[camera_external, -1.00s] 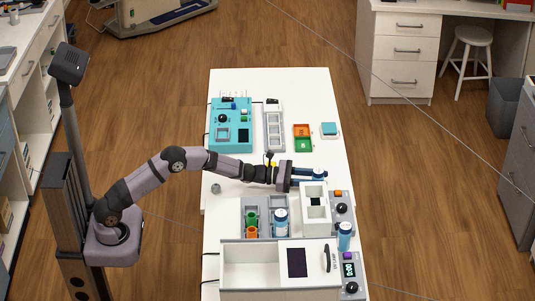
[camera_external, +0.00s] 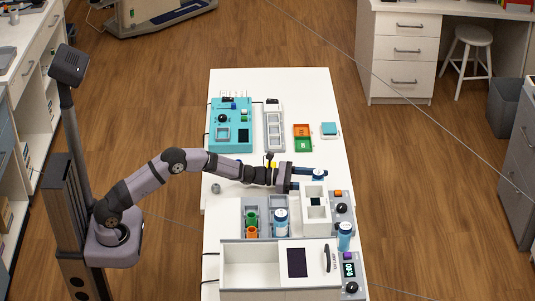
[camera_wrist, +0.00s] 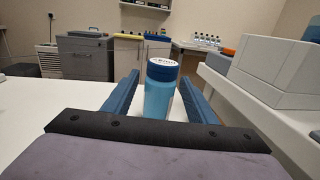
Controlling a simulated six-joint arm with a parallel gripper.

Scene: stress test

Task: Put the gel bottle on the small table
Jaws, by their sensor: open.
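A blue bottle with a darker blue cap (camera_wrist: 160,95) stands upright between my fingers in the wrist view. Its top (camera_external: 319,174) shows in the external view, on the right part of the white table (camera_external: 290,85). The label is too small to read, so I cannot tell if it is the gel bottle. My gripper (camera_external: 311,177) is open, with one finger on each side of the bottle; gaps show beside it in the wrist view (camera_wrist: 159,79). The bottle's base is hidden by the gripper body. Two other blue bottles (camera_external: 281,222) (camera_external: 344,237) stand nearer the front.
A white box-like device (camera_external: 314,212) stands close in front of my gripper. A rack (camera_external: 265,206) and a white open bin (camera_external: 250,266) lie nearer the front. A teal device (camera_external: 231,142) and orange and green trays (camera_external: 302,138) lie farther back. The table's right edge is near.

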